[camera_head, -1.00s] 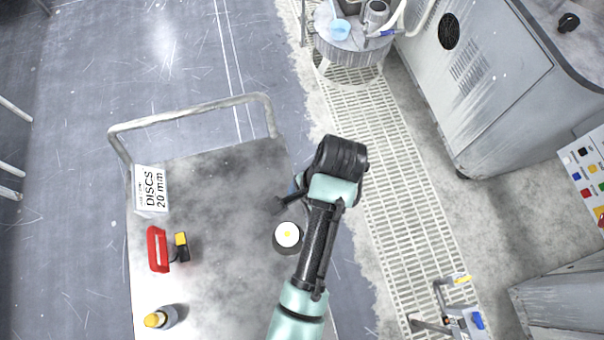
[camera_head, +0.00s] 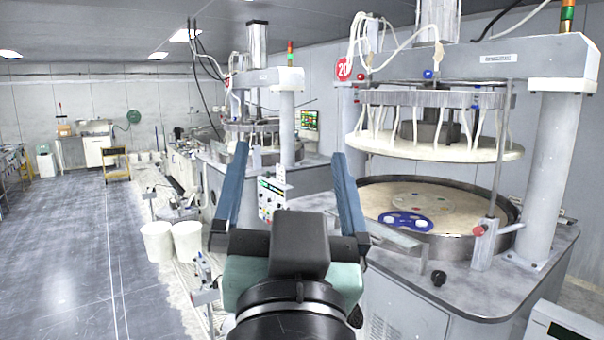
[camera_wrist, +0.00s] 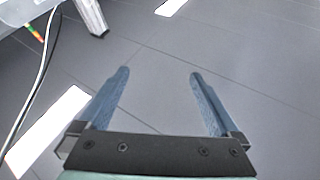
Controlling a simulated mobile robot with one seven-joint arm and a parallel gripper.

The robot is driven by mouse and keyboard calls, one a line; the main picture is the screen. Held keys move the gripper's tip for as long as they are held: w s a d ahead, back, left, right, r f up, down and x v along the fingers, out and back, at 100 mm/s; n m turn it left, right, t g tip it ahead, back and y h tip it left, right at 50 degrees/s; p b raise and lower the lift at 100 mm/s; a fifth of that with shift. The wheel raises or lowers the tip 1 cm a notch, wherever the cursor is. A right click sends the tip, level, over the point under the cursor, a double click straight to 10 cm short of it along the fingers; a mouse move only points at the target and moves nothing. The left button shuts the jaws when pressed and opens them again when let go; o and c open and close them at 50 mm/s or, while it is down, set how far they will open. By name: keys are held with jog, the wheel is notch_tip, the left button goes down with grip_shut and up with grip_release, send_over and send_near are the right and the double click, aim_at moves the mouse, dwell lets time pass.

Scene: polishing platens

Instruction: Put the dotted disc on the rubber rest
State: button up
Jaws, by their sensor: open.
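My gripper (camera_head: 290,152) is raised in front of the head camera, its two blue fingers spread wide with nothing between them. In the wrist view my gripper (camera_wrist: 159,73) is also open and empty, facing the ceiling. On the near machine's round platen (camera_head: 375,197) lies a blue carrier (camera_head: 409,226) with round white spots. A pale round plate (camera_head: 422,201) with small coloured spots lies beside it. These are too small to identify further.
The near polishing machine has an upper plate (camera_head: 440,151) above its platen and a grey post (camera_head: 542,150) at right. A second machine (camera_head: 260,158) stands behind. White buckets (camera_head: 157,242) stand left of my gripper. The grey floor (camera_head: 75,260) at left is clear.

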jog(key=s+r+n+t, duration=0.1)
jog(key=s+r+t, duration=0.3)
jog(key=s+r, duration=0.4)
jog(key=shift+d+r+h, duration=0.35)
jog(key=shift+d+h, duration=0.05)
jog(key=shift+d, duration=0.05)
